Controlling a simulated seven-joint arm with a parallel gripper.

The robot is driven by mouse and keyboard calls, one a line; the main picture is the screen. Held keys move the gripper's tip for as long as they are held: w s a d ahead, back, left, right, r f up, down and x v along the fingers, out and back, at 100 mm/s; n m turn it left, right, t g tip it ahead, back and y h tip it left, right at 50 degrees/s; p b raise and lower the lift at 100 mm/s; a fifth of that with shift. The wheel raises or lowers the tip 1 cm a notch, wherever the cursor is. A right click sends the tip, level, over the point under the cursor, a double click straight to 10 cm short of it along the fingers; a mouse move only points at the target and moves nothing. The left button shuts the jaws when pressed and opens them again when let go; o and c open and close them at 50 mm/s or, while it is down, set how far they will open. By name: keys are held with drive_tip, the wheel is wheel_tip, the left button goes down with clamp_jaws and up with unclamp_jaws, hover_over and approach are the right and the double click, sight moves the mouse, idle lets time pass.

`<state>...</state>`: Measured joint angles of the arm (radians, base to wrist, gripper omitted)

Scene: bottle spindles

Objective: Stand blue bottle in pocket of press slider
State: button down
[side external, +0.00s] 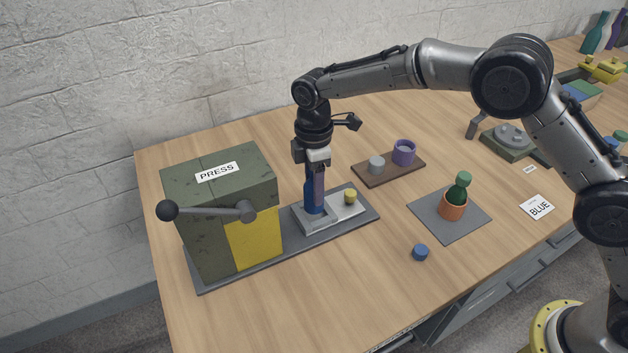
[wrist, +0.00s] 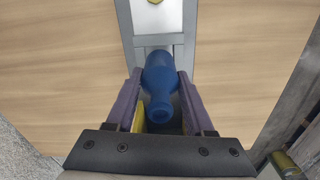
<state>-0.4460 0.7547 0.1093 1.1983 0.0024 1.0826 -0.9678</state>
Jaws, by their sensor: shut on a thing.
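My gripper (side external: 315,187) is shut on the blue bottle (side external: 309,195), with one purple finger pad in front of it in the side external view. The bottle is upright, its base down at the grey pocket of the press slider (side external: 318,221). Whether it rests on the pocket floor is hidden by the pocket wall. In the wrist view the blue bottle (wrist: 160,82) shows its open neck between the two purple fingers of my gripper (wrist: 160,92). The slider sits out on the grey base plate, to the right of the green press (side external: 215,215).
The press has a lever with a black knob (side external: 168,210) and a yellow front panel. A yellow knob (side external: 350,196) stands on the slider's plate. A blue cap (side external: 420,252), an orange cup (side external: 453,205) holding a green bottle, and a brown tray (side external: 388,174) lie to the right.

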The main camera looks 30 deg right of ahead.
drive_tip(key=shift+f, duration=0.15)
idle(0.5)
drive_tip(key=shift+f, duration=1.05)
idle(0.5)
drive_tip(key=shift+c, duration=1)
unclamp_jaws()
drive_tip(key=shift+r, duration=3.35)
